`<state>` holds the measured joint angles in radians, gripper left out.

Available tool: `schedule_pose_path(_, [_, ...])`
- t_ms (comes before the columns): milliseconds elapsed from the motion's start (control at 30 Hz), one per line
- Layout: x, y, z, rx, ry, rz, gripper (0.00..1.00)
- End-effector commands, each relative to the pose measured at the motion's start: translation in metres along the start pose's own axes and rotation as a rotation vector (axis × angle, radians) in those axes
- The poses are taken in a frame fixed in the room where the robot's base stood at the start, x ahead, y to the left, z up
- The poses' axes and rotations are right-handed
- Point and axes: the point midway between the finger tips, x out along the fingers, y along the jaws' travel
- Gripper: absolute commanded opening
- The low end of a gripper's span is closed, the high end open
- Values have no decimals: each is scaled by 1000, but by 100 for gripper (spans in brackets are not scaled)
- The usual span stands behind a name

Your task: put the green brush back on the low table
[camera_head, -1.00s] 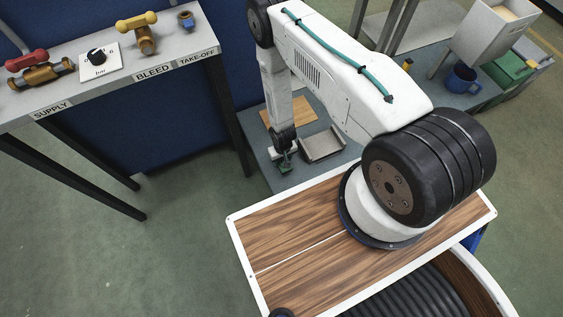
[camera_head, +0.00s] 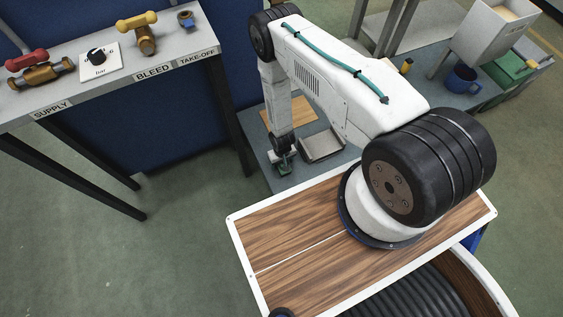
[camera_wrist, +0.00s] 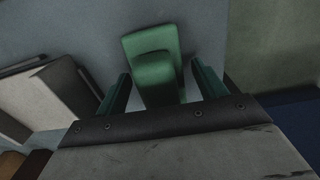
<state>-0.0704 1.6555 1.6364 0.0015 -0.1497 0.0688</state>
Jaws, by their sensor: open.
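The green brush (camera_wrist: 152,55) lies on the grey-blue low table (camera_wrist: 75,22) in the wrist view. It has a wide block with a raised, narrower part towards me. My gripper (camera_wrist: 161,70) is open, with one teal finger on each side of the brush and a gap to both. In the head view, the brush (camera_head: 279,171) is a small green patch near the low table's front left, and my gripper (camera_head: 287,163) is right over it, partly covering it.
A metal tray (camera_head: 322,146) lies just right of my gripper, and a wooden board (camera_head: 290,116) lies behind. A blue mug (camera_head: 462,80) stands farther right. The valve bench (camera_head: 115,75) is at left. Bare table shows left of the brush.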

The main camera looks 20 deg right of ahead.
Motion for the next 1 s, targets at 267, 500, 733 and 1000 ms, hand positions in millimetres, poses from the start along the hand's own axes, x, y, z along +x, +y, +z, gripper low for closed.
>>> schedule_pose_path(267, [-31, 0, -2, 0, 2, 0, 70])
schedule_pose_path(500, [-84, 0, -1, 0, 2, 0, 70])
schedule_pose_path(733, [-116, 0, -1, 0, 1, 0, 70])
schedule_pose_path(1000, [-128, 0, -4, 0, 3, 0, 70])
